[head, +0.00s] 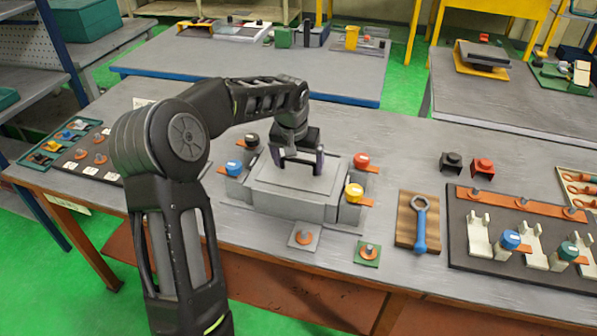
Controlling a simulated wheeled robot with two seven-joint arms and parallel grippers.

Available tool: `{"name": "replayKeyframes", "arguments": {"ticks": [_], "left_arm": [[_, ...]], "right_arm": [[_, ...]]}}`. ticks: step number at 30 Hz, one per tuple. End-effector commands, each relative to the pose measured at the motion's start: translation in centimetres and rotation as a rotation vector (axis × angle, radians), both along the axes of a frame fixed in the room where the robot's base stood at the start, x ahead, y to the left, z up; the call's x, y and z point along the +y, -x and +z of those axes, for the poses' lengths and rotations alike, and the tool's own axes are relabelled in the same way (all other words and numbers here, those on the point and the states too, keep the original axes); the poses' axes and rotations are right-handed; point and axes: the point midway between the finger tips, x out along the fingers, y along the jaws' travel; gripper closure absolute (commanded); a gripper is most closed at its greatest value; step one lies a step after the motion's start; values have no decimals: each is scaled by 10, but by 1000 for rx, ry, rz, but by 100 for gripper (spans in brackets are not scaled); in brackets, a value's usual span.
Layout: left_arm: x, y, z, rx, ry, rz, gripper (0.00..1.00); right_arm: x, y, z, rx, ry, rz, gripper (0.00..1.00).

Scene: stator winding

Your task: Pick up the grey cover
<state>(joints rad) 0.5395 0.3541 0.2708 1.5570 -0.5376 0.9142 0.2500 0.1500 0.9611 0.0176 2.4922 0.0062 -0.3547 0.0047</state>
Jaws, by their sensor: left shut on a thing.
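The grey cover (268,183) is a flat, light grey block at the middle of the near table. It sits on or just over the grey housing (285,206); I cannot tell if there is a gap. My left gripper (299,169) points down over the cover's top. Its dark fingers stand a little apart and are shut on the cover; the exact part between them is hard to make out. My right gripper is not in the view.
Blue (234,168), black (252,141), red (361,161) and yellow (353,192) capped terminals stand close around the housing. A wrench (421,228) lies on a wooden board to the right. A dark fixture tray (480,262) is farther right. Two small plates lie in front.

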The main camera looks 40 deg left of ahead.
Motion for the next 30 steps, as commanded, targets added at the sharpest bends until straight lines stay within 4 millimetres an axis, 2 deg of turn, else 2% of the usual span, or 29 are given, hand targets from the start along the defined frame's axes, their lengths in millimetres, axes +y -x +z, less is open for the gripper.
{"name": "replayKeyframes", "arguments": {"ticks": [2,16,25,30], "left_arm": [[0,0,0,0,0,0,40],[0,0,0,0,0,0,79],[0,-1,4,-4,-1,0,79],[0,-2,20,-7,-2,1,79]], "right_arm": [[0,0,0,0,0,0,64],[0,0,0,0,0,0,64],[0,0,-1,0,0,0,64],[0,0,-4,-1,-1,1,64]]}}
